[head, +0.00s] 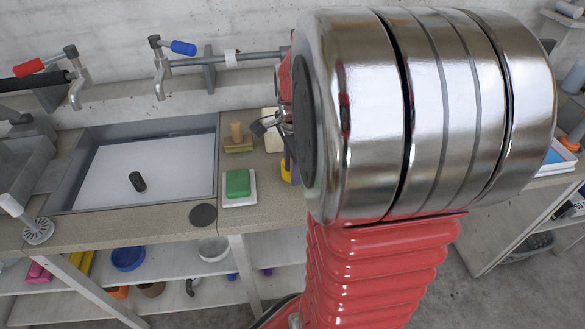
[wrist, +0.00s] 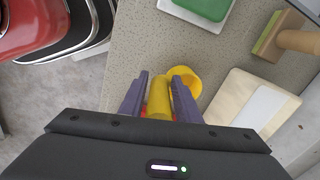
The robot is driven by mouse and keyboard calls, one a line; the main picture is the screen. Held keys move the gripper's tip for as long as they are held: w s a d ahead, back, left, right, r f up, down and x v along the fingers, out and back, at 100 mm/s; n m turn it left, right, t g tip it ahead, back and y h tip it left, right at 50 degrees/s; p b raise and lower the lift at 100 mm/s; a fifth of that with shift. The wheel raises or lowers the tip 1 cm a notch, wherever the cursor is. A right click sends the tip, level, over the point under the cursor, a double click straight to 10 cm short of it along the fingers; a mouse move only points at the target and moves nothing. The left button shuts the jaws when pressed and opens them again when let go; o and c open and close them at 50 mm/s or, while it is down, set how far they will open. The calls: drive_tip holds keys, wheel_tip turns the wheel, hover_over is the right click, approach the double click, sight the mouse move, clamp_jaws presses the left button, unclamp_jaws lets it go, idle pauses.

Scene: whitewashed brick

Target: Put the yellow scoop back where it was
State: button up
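The yellow scoop (wrist: 184,79) is in the wrist view, its round cup beyond my fingertips and its handle between the purple fingers. My gripper (wrist: 160,88) is shut on the handle, with a finger against each side. The scoop is over the speckled counter; whether it touches the counter I cannot tell. In the head view a yellow part of the scoop (head: 288,174) shows beside my arm, which hides the rest of it and most of my gripper.
A green block (head: 238,183) on a white dish and a wooden-handled brush (head: 238,144) stand left of my gripper. A beige board (wrist: 236,97) lies close by. A sink (head: 213,188) holds a dark cylinder (head: 137,181). A dark disc (head: 203,215) lies near the counter's front edge.

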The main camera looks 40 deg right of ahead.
drive_tip(key=shift+o, duration=1.2)
drive_tip(key=r, duration=1.2)
drive_tip(key=shift+s+a+r, duration=0.1)
drive_tip(key=shift+s+a, duration=0.1)
drive_tip(key=shift+s, duration=0.2)
drive_tip(key=s+a+f+n+t, duration=0.1)
drive_tip(key=s+a+n+t, duration=0.1)
drive_tip(key=a+n, duration=0.9)
drive_tip(key=s+a+f+n+t, duration=0.1)
drive_tip(key=s+a+n+t, duration=0.1)
drive_tip(key=a+n, duration=0.9)
drive_tip(key=shift+s+a+n+t, duration=0.3)
drive_tip(key=shift+s+a+t, duration=0.1)
drive_tip(key=shift+s+a, duration=0.35)
